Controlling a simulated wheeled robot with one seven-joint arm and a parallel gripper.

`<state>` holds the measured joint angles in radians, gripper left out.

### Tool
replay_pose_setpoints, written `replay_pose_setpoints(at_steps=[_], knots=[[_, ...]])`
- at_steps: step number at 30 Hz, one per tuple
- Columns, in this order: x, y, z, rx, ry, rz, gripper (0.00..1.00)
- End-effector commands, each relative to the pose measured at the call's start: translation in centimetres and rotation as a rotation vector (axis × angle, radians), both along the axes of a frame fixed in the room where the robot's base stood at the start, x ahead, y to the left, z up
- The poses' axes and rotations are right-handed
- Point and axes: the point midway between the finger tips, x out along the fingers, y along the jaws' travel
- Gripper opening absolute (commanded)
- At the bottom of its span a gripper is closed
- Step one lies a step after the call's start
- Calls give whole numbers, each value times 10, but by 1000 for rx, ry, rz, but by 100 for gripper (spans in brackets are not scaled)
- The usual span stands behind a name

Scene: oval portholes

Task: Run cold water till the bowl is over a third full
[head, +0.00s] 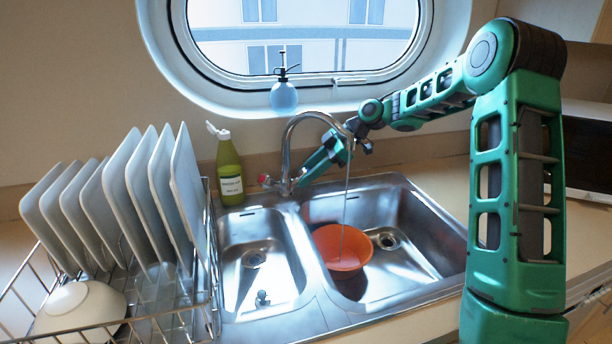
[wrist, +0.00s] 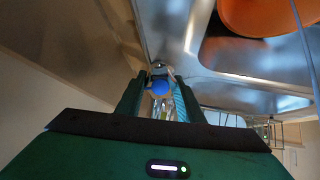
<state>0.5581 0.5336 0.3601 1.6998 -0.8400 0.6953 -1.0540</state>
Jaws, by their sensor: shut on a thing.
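The orange bowl (head: 328,240) sits in the right-hand sink basin, slightly left of its drain; part of it shows in the wrist view (wrist: 255,18). A thin stream of water (head: 346,205) falls from the curved tap (head: 287,150) into the bowl. Some water seems to lie in the bowl, but its level is hard to judge. A red tap handle (head: 264,179) is on the tap's left side. My gripper (head: 304,179) is at the tap's right side. In the wrist view, my gripper (wrist: 160,95) is shut on the blue-ended tap handle (wrist: 159,87).
A rack (head: 165,300) with several plates (head: 145,190) and a white bowl (head: 80,305) stands left of the sink. A blue soap dispenser (head: 284,96) stands on the sill of the oval window.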

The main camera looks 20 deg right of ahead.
Motion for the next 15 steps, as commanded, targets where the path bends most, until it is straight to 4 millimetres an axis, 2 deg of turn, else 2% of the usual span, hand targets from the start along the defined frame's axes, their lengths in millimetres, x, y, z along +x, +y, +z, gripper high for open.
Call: replay_pose_setpoints(at_steps=[2, 3, 5, 15], knots=[[2, -2, 1, 0, -4, -6, 12], [2, -2, 1, 0, -5, -6, 41], [2, -2, 1, 0, -4, -6, 53], [1, -3, 2, 0, -2, -5, 53]])
